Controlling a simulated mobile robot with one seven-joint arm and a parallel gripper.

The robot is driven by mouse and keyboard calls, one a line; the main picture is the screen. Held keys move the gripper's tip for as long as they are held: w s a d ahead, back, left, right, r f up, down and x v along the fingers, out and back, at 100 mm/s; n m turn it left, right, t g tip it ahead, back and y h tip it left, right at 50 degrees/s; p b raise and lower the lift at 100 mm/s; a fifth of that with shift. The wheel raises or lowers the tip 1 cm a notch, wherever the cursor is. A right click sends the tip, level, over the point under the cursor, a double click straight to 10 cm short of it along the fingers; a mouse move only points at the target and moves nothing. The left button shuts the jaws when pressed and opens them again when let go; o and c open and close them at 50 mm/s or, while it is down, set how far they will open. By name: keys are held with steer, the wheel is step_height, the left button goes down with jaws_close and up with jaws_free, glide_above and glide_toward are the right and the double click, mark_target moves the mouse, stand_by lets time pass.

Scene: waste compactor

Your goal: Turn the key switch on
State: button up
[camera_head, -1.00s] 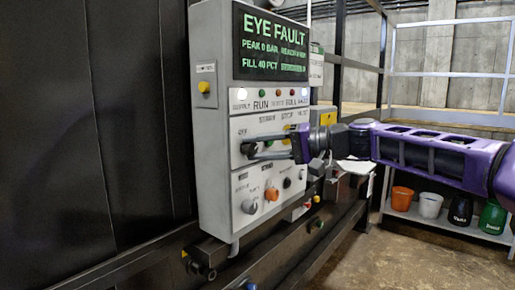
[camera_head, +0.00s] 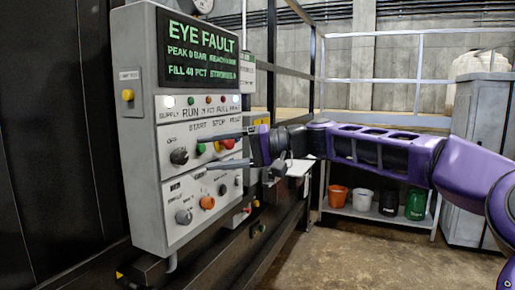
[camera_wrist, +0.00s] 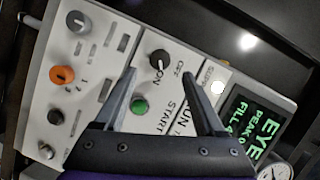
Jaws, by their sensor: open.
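The key switch appears as a black round knob (camera_head: 179,156) marked OFF and ON at the left of the grey panel's upper control row. In the wrist view the knob (camera_wrist: 160,63) lies just beyond and between the fingertips. The direction it is set to is hard to read. My gripper (camera_head: 210,151) is open and empty, pointing left at the panel, with its fingertips to the right of the knob and apart from it. Both dark fingers (camera_wrist: 158,74) show in the wrist view. The green START button (camera_wrist: 139,105) also shows between them.
The panel's screen (camera_head: 198,52) reads EYE FAULT. A red button (camera_head: 228,143) is close to my fingers. An orange knob (camera_head: 207,202) and a grey knob (camera_head: 183,217) sit lower.

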steer(key=d+r, duration=0.1)
steer(key=d, duration=1)
steer(key=shift+s+r, duration=0.2)
steer(key=shift+r, duration=0.2)
steer(key=shift+d, duration=0.1)
